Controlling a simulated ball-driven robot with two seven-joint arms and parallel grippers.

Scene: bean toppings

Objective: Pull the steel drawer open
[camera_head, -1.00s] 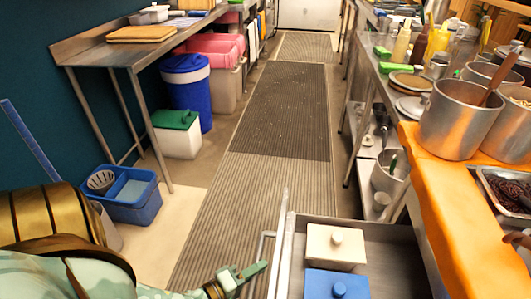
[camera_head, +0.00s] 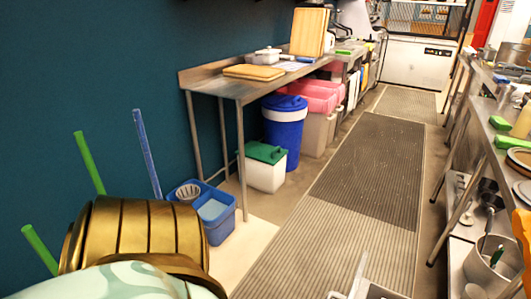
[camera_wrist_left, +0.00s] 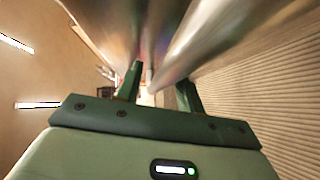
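Only a corner of the steel drawer (camera_head: 378,291) shows at the bottom edge of the head view, with a bit of its handle (camera_head: 335,295) beside it. The rest of the drawer is out of frame. In the left wrist view my left gripper (camera_wrist_left: 160,88) has its two green fingers apart, with a shiny steel bar (camera_wrist_left: 168,60) running close between and above them. I cannot tell whether a finger touches it. In the head view only my left arm shows, at lower left. My right gripper is in neither view.
A ribbed floor mat (camera_head: 330,235) runs down the aisle. A steel table (camera_head: 240,88) stands at left, with a blue tub (camera_head: 215,225), a green-lidded box (camera_head: 266,170) and a blue bin (camera_head: 285,130) near it. The steel counter (camera_head: 500,130) lines the right.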

